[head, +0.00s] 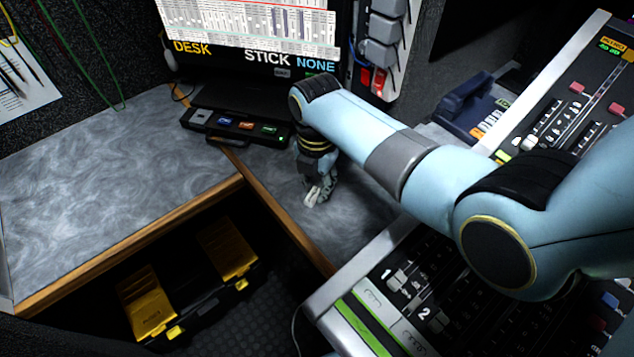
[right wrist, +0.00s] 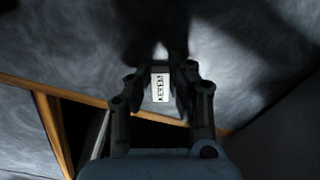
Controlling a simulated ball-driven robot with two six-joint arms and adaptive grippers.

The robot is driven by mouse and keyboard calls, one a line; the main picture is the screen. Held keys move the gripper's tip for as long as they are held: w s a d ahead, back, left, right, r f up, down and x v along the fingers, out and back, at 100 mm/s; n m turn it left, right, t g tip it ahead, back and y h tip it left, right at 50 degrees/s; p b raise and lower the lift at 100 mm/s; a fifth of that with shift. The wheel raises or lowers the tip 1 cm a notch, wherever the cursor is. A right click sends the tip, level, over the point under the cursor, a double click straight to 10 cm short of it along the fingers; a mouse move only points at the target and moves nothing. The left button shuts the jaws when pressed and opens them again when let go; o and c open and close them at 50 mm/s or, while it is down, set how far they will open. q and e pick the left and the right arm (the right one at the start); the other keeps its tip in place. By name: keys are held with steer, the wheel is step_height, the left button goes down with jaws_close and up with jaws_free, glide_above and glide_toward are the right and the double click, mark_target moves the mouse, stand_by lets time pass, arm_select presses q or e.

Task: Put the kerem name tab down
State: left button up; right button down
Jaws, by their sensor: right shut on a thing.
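The kerem name tab (right wrist: 160,88) is a small white tab with dark lettering, seen between the fingers in the right wrist view. My right gripper (head: 318,192) is shut on it, over the grey desk top (head: 350,215) near its wood edge. In the head view a small pale piece shows at the fingertips. The right wrist view also shows the gripper (right wrist: 161,90) with a finger on each side of the tab. I cannot tell whether the tab touches the desk. My left gripper is not in view.
A black device with coloured buttons (head: 235,125) sits behind my gripper, below a screen (head: 250,35). Mixing panels (head: 410,300) stand at the right. A black toolbox with yellow lids (head: 228,250) lies below the desk edge. The left desk top (head: 90,190) is clear.

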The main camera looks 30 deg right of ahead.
mark_target(317, 188)
steer(key=c, duration=1.3)
jaws_free()
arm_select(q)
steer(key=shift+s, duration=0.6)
arm_select(e)
steer(key=shift+o, duration=0.4)
arm_select(q)
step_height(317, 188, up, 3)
steer(key=p, duration=0.2)
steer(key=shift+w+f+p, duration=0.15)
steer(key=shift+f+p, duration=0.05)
steer(key=shift+p, duration=0.15)
arm_select(e)
step_height(317, 188, up, 12)
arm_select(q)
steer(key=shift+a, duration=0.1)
